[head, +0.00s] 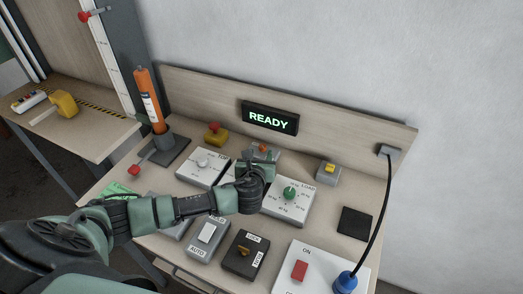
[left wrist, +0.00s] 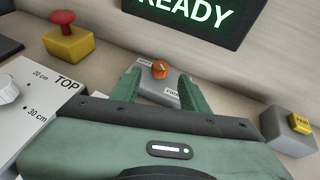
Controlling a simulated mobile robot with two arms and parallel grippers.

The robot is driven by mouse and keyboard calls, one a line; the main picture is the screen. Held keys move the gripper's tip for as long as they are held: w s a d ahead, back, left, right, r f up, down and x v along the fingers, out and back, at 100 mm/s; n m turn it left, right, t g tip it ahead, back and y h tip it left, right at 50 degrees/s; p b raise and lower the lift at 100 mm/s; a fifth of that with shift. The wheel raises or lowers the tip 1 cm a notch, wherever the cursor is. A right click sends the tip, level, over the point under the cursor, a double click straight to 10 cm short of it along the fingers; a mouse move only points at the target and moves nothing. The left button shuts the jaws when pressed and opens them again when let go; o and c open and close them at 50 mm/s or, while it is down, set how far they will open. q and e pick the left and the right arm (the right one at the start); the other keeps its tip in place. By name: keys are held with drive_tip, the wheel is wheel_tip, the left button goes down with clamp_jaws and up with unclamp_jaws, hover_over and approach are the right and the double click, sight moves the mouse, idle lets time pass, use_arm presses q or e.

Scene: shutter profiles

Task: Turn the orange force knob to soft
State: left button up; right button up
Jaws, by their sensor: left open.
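The orange force knob (head: 263,147) sits on a small grey box (left wrist: 156,92) near the back board, below the display. It also shows in the left wrist view (left wrist: 160,69), with a small white label at its left and another at its lower right, both too small to read surely. My left gripper (head: 262,166) is in front of the knob and hides part of its box. In the left wrist view my left gripper (left wrist: 160,86) is open, its green fingers apart on either side of the box, with the knob just beyond the tips. My right gripper is out of view.
A red mushroom button on a yellow box (head: 215,135) stands left. The TOP dial panel (head: 203,166) and the LOAD panel with green knob (head: 289,195) flank my gripper. A grey box with yellow button (head: 328,173) is right. The READY display (head: 270,118) hangs behind.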

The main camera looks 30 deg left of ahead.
sight(263, 149)
use_arm(q)
drive_tip(key=x, duration=0.4)
clamp_jaws()
drive_tip(key=shift+d, duration=0.15)
